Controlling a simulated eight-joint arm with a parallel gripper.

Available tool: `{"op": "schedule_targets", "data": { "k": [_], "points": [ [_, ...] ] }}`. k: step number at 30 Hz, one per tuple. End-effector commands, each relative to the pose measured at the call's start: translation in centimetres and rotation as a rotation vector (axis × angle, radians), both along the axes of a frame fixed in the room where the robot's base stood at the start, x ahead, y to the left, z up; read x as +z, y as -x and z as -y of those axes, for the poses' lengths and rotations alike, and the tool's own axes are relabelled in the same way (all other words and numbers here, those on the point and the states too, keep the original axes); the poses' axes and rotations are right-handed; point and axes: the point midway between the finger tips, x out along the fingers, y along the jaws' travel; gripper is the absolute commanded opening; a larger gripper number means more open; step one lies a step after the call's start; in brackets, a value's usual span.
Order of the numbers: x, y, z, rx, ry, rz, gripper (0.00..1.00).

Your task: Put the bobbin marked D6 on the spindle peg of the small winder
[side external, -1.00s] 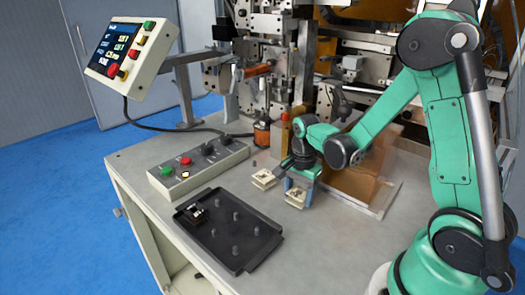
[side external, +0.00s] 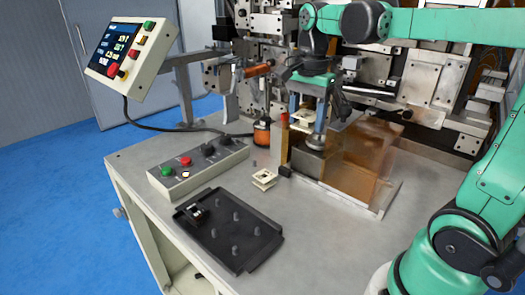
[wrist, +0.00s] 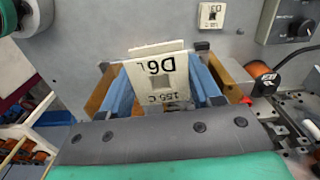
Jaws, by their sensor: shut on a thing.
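The cream bobbin marked D6 (wrist: 158,75) is in the wrist view, its lettering upside down, with "155 C" below the mark. It sits between the two blue fingers of my gripper (wrist: 160,88), which is shut on it. In the side view my gripper (side external: 312,120) holds this bobbin (side external: 301,121) raised above the bench, over a brown box-like unit (side external: 308,162). A round grey part (side external: 316,143) shows just under the fingers. I cannot tell whether it is the small winder's spindle peg. The bobbin's far side is partly hidden by the fingers.
A second cream bobbin (side external: 264,179) lies on the bench. A black tray with pegs (side external: 240,262) is at the front, a button box (side external: 199,167) behind it. A copper-coloured spool (side external: 262,134) and machine frame stand behind. Bare bench lies right of the tray.

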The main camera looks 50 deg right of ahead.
Motion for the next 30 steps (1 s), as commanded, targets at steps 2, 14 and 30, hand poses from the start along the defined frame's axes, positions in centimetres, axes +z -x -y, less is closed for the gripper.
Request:
{"op": "schedule_targets", "data": {
  "k": [2,14,30],
  "points": [
    [0.5,0.0,0.0,0.0,0.0,0.0,0.09],
    [0.8,0.0,0.0,0.0,0.0,0.0,0.09],
    [-1.8,-4.0,11.5,-0.052,0.0,0.001,0.09]
  ]
}}
